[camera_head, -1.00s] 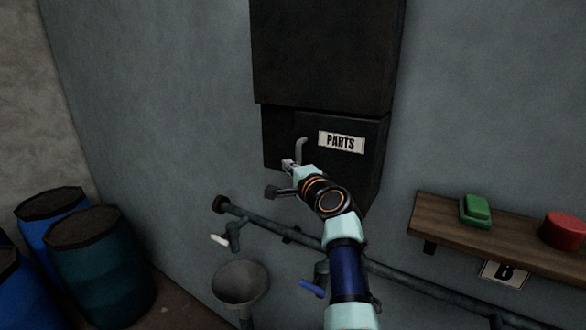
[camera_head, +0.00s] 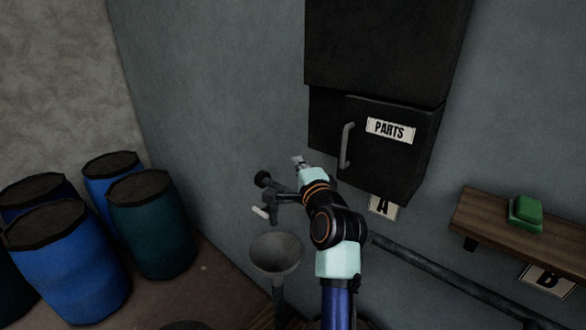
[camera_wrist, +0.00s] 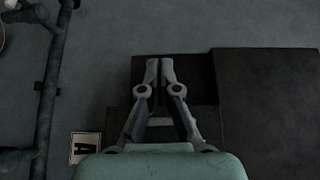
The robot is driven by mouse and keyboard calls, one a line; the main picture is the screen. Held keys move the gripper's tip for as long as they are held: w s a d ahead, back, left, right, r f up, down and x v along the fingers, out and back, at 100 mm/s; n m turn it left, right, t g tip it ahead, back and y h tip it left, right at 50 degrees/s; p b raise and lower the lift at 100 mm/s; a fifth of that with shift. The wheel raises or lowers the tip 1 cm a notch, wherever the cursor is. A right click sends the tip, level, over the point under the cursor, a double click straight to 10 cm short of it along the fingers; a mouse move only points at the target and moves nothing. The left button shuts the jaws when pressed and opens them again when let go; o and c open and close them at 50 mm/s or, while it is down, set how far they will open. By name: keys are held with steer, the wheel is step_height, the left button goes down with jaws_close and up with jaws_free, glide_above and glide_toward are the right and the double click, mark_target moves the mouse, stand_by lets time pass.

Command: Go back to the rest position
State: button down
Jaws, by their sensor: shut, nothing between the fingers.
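My gripper (camera_head: 299,161) is in front of the wall, just left of the dark parts cabinet (camera_head: 330,128) and apart from its handle (camera_head: 347,146). In the wrist view my gripper (camera_wrist: 160,66) points toward the cabinet (camera_wrist: 265,110), with its fingertips close together and nothing between them. The cabinet's lower door, labelled PARTS (camera_head: 391,131), stands slightly out from the cabinet body.
A pipe (camera_head: 440,270) runs along the wall with a white-handled tap (camera_head: 262,211) above a grey funnel (camera_head: 275,252). A shelf (camera_head: 483,222) with a green button (camera_head: 525,213) is at right. Several barrels (camera_head: 150,225) stand at left.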

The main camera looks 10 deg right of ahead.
steer(key=s+a+f+n+g, duration=0.1)
steer(key=s+a+f+n, duration=0.2)
steer(key=s+f, duration=0.25)
steer(key=s+a+f+n+g+h, duration=0.1)
steer(key=s+a+f+n, duration=0.25)
steer(key=s, duration=0.25)
steer(key=s+a+f+n+g, duration=0.1)
steer(key=s+a+f+n, duration=0.1)
steer(key=s+f+n, duration=0.3)
steer(key=s+f+n+g+h, duration=0.1)
steer(key=s+f+n, duration=0.1)
steer(key=s, duration=0.7)
steer(key=s+f+n+g+h, duration=0.1)
steer(key=s+f+n, duration=0.1)
steer(key=s, duration=0.7)
steer(key=shift+f+n, duration=0.35)
steer(key=shift+f, duration=0.25)
steer(key=shift+d, duration=0.1)
